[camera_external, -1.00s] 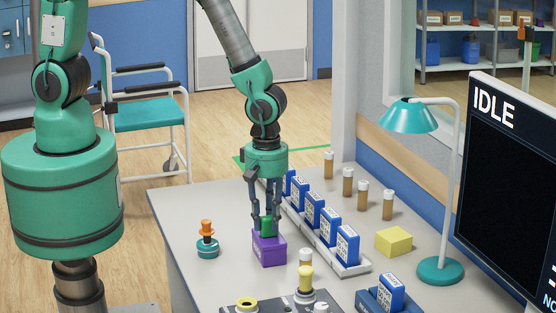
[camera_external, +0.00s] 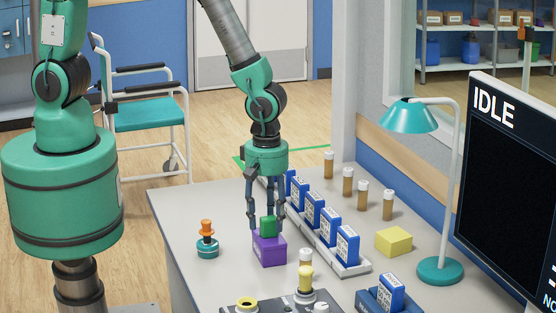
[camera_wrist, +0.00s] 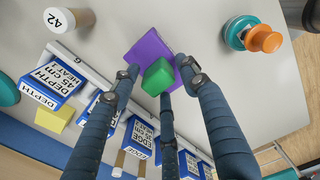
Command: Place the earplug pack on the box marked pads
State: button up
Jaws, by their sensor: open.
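A small green block (camera_external: 268,227), which I take for the earplug pack, sits on top of a purple box (camera_external: 269,252). No lettering shows on either, so I cannot confirm the pads mark. My gripper (camera_external: 266,212) is open just above the block, its fingers spread around it. In the wrist view the green block (camera_wrist: 158,77) lies between the fingertips, resting on the purple box (camera_wrist: 147,48) near one edge, with gaps to the fingers.
A white rack of blue boxes (camera_external: 347,244) stands right of the purple box. An orange-topped teal object (camera_external: 207,240) is at left. A control panel (camera_external: 275,305), yellow block (camera_external: 394,242), amber vials (camera_external: 388,205) and lamp (camera_external: 439,270) are also there.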

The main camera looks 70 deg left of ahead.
notch_tip(320, 180, up, 12)
jog(key=p, duration=0.1)
jog(key=shift+f, duration=0.25)
dwell(0.7)
notch_tip(320, 180, up, 12)
jog(key=m+t, duration=0.1)
jog(key=m, duration=0.3)
send_over(267, 217)
jog(key=w+a, duration=0.2)
jog(key=a, duration=0.5)
jog(key=s+a+r+m+t, duration=0.1)
jog(key=s+a+r+m, duration=0.1)
jog(key=a+r, duration=0.35)
jog(key=s+a+r+m+t, duration=0.1)
jog(key=s+a+r+m, duration=0.2)
jog(key=r, duration=0.4)
jog(key=s+a+r+m+t, duration=0.2)
jog(key=s+a+r+m, duration=0.7)
jog(key=s+a+r, duration=0.2)
jog(key=s+a, duration=0.2)
jog(key=a, duration=0.1)
jog(key=shift+s+t, duration=0.15)
jog(key=shift+t, duration=0.15)
